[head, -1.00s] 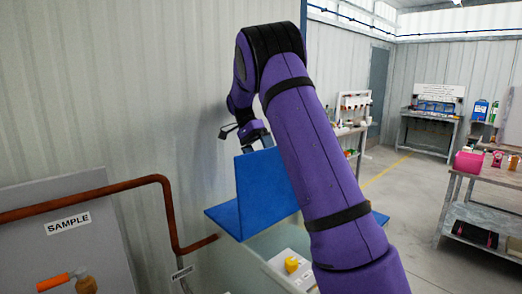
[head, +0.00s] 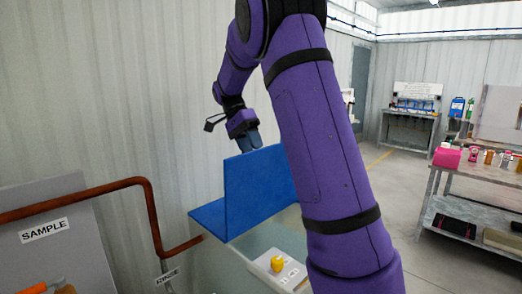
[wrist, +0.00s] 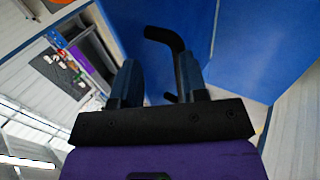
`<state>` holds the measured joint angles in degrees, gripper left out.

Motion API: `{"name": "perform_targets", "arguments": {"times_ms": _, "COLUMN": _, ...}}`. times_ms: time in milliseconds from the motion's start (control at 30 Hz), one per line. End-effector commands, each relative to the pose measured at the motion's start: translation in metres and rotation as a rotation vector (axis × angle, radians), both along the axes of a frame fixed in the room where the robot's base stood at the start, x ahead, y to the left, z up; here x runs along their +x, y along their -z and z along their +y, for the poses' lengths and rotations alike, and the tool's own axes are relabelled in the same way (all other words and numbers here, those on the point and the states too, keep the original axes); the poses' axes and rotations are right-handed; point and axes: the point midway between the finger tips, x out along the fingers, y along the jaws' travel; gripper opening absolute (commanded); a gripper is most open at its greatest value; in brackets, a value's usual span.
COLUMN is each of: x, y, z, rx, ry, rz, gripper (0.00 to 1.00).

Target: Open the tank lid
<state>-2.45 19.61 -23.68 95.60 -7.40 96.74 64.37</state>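The tank (head: 245,262) is pale and translucent with a blue top. The blue lid (head: 262,188) stands raised, close to upright, beside a flat blue part of the top (head: 207,218). My gripper (head: 254,143) is at the lid's upper edge, pointing down; my arm hides the lid's right part. In the wrist view, my gripper's two fingers (wrist: 157,68) are apart with nothing clearly held between them. A black hooked handle (wrist: 165,38) shows just past the fingertips against the blue lid (wrist: 188,20). I cannot tell whether the fingers touch it.
A brown pipe (head: 150,205) and a panel marked SAMPLE (head: 44,230) stand at the left, near the tank. A yellow knob (head: 277,263) sits on a white box in front. Shelving (head: 470,205) stands at the right, with open floor between.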

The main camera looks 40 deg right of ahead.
Motion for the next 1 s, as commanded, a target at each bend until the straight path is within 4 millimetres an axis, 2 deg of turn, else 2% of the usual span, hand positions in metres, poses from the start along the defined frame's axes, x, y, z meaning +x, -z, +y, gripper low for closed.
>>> {"name": "perform_targets", "arguments": {"times_ms": 200, "x": -0.038, "y": -0.005, "z": 0.013, "rx": 0.002, "ry": 0.000, "rz": -0.002, "gripper": 0.40}}
{"name": "perform_targets", "arguments": {"times_ms": 400, "x": -0.063, "y": -0.007, "z": 0.021, "rx": 0.000, "ry": 0.000, "rz": -0.002, "gripper": 0.40}}
{"name": "perform_targets", "arguments": {"times_ms": 600, "x": -0.074, "y": -0.008, "z": 0.025, "rx": 0.000, "ry": 0.002, "rz": -0.001, "gripper": 0.40}}
{"name": "perform_targets", "arguments": {"times_ms": 1000, "x": -0.075, "y": -0.008, "z": 0.025, "rx": -0.001, "ry": 0.002, "rz": -0.001, "gripper": 0.40}}
